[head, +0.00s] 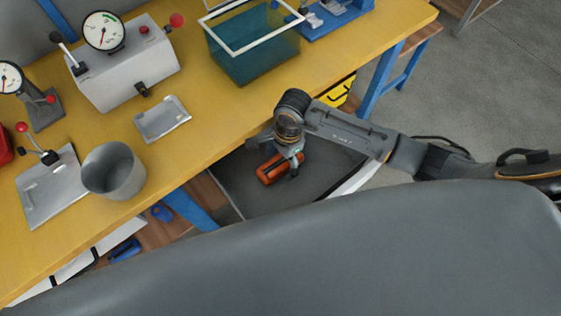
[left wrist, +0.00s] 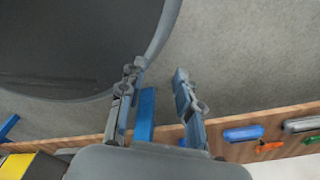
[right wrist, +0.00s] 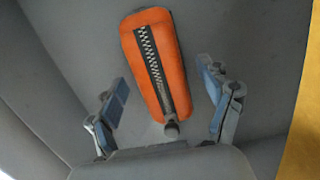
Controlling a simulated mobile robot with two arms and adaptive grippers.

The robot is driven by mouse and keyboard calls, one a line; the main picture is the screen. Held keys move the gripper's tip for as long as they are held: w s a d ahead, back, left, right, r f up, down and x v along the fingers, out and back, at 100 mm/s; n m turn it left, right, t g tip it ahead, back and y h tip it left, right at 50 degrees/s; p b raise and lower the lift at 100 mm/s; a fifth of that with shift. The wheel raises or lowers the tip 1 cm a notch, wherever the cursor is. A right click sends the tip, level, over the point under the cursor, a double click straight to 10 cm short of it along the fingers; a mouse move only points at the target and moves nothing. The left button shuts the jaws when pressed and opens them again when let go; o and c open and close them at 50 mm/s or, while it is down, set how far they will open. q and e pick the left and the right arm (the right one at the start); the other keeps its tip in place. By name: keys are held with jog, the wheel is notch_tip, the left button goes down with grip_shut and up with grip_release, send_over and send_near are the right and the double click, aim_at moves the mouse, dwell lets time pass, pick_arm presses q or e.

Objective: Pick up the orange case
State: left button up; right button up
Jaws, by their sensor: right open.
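The orange case (head: 269,171) lies in a dark grey open container (head: 240,170) beside the yellow table. In the right wrist view the case (right wrist: 143,35) is long, with a dark zip along its middle and a rounded pull at its near end. My right gripper (head: 290,165) is over the case and partly hides it in the head view. In the right wrist view my right gripper (right wrist: 164,84) is open, with one finger on each side of the case's near part. My left gripper (left wrist: 157,76) is open and empty, away from the case, over the floor.
The yellow table (head: 215,120) edge runs close to the container. On it stand a metal cup (head: 113,171), a small metal tray (head: 162,118) and a teal bin (head: 255,60). A wooden shelf (left wrist: 240,125) with tools shows in the left wrist view.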

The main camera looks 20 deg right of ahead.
aim_at(280, 161)
jog(key=shift+f, duration=0.1)
jog(key=c, duration=1.3)
notch_tip(280, 161, up, 10)
jog(key=shift+b, duration=0.35)
